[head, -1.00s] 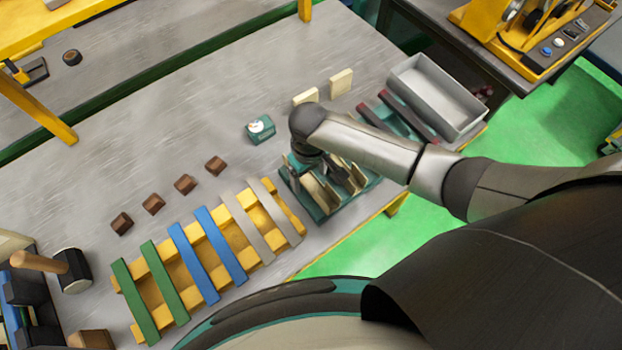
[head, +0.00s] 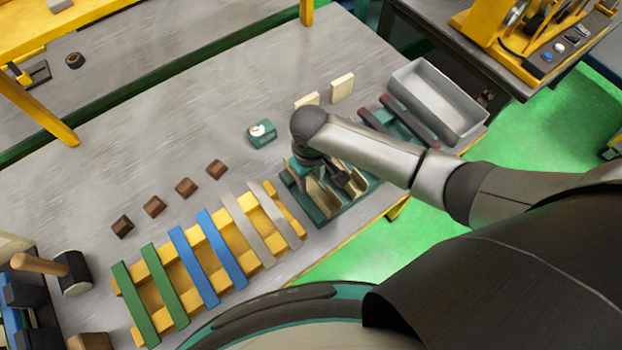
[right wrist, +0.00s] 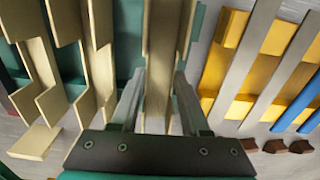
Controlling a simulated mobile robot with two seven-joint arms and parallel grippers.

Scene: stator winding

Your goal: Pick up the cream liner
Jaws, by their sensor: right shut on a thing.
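Several cream liners (head: 319,199) stand in a teal holder (head: 327,218) at the front right of the table. In the right wrist view one cream liner (right wrist: 160,50), a folded channel-like strip, lies between the two fingers. My right gripper (right wrist: 158,100) is shut on it from both sides; the liner still sits in line with the holder slots. In the head view my right gripper (head: 326,180) is over the holder, partly hidden by its own wrist. Other cream liners (right wrist: 40,70) stand to the left in the wrist view. My left gripper is not in view.
A yellow rack (head: 190,265) with green, blue and grey strips lies left of the holder. A grey bin (head: 410,82), dark red bars (head: 407,122), cream blocks (head: 342,88), a teal box (head: 262,134) and brown blocks (head: 186,187) surround it. The table's middle is clear.

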